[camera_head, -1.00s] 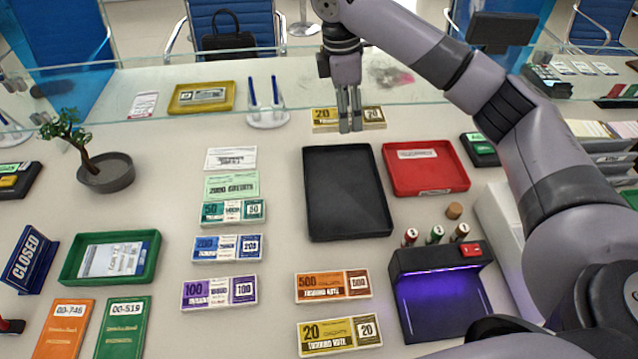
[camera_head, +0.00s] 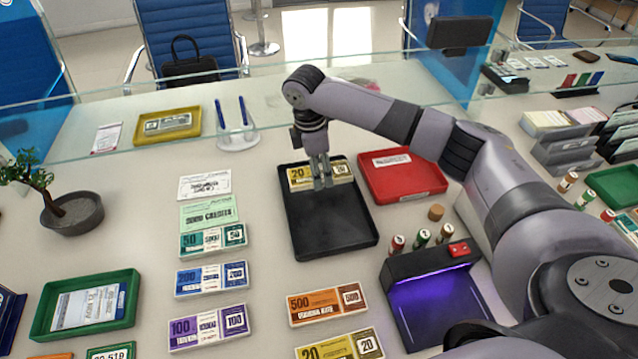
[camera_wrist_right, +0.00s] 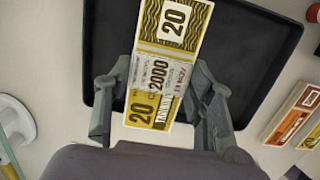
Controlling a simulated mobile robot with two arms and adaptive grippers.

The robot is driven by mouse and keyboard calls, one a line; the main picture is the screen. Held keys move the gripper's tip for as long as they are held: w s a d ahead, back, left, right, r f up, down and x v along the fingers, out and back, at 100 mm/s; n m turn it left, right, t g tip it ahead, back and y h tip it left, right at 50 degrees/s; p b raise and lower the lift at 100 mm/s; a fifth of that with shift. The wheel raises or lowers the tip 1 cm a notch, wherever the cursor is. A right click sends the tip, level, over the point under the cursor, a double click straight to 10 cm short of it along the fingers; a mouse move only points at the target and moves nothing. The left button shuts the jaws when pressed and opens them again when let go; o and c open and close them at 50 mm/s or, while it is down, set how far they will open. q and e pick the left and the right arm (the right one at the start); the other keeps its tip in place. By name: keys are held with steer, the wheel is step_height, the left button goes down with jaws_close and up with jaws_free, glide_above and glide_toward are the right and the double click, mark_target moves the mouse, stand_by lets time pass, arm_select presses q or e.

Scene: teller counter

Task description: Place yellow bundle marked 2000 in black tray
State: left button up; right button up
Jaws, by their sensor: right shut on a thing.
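The yellow bundle (camera_head: 334,172), marked 20 at its ends, is over the far end of the black tray (camera_head: 335,235). My right gripper (camera_head: 322,184) points down and is shut on it. In the right wrist view the bundle (camera_wrist_right: 172,55) reads 2000 on its white band and lies between the two fingers of the gripper (camera_wrist_right: 162,112). The black tray (camera_wrist_right: 225,70) shows beneath it there. I cannot tell whether the bundle touches the tray floor. My left gripper is not in view.
A red tray (camera_head: 402,180) stands right of the black tray. Another yellow bundle (camera_head: 342,347) and an orange 500 bundle (camera_head: 328,305) lie in front. Several banknote bundles and slips lie to the left. A purple-lit device (camera_head: 432,290) stands front right. A glass screen crosses behind.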

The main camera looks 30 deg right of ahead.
mark_target(319, 193)
step_height(319, 193, down, 6)
steer(key=shift+r, duration=0.25)
steer(key=o, duration=1.3)
steer(key=r, duration=0.4)
steer(key=a+r, duration=0.1)
steer(key=r, duration=0.7)
steer(key=shift+w+a, duration=0.15)
steer(key=shift+a, duration=0.1)
